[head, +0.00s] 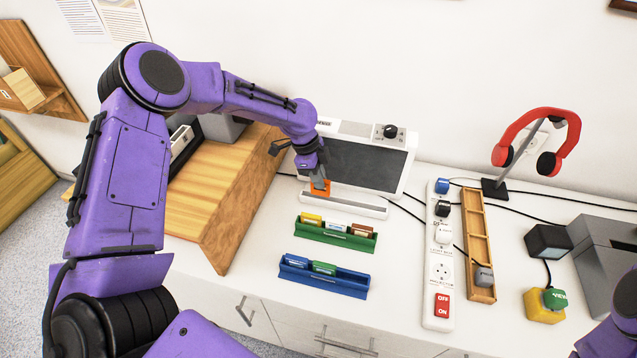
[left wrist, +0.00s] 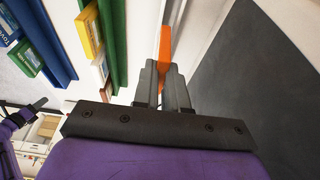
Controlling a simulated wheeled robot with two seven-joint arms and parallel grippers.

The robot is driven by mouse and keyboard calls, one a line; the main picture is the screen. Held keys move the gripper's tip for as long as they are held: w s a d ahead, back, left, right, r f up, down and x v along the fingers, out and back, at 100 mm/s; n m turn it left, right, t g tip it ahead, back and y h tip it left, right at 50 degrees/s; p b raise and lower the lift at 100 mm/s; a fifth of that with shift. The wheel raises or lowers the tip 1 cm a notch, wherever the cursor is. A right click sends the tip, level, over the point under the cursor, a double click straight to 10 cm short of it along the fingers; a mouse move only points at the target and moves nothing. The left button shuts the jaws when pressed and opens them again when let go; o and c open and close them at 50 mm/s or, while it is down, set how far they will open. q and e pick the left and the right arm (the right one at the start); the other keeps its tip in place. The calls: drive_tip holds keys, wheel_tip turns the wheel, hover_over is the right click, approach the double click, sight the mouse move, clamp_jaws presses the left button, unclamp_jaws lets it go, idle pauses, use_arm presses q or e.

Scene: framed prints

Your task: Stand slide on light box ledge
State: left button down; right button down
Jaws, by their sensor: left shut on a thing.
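The orange slide (head: 320,188) is gripped in my left gripper (head: 312,172), upright at the left end of the light box ledge (head: 350,206). The slide also shows in the left wrist view (left wrist: 165,48), between the shut fingers (left wrist: 163,75). The light box (head: 385,183) is white with a dark, unlit-looking panel (head: 355,163) and a black knob on top. The slide is in front of the panel's lower left corner; I cannot tell whether it touches the ledge. Only part of my right arm shows, at the lower right of the head view.
A green rack (head: 308,234) and a blue rack (head: 345,286) with coloured slides stand in front of the light box. A wooden block (head: 225,190) is at left. At right are a power strip (head: 440,295), wooden tray (head: 478,235), headphone stand (head: 495,188) and yellow button box (head: 541,308).

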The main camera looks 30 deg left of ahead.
sight(321, 194)
use_arm(q)
drive_tip(key=f, duration=0.1)
drive_tip(key=f+p, duration=0.1)
drive_tip(key=f, duration=0.1)
drive_tip(key=shift+w+a+f, duration=0.15)
drive_tip(key=shift+w+f, duration=0.1)
drive_tip(key=shift+f, duration=0.3)
drive_tip(key=c, duration=1.2)
unclamp_jaws()
drive_tip(key=shift+r, duration=0.2)
drive_tip(key=shift+a+r, duration=0.1)
drive_tip(key=shift+r, duration=0.25)
drive_tip(key=b+v, duration=0.2)
drive_tip(key=v, duration=0.9)
drive_tip(key=shift+a+r, duration=0.1)
drive_tip(key=shift+r, duration=0.05)
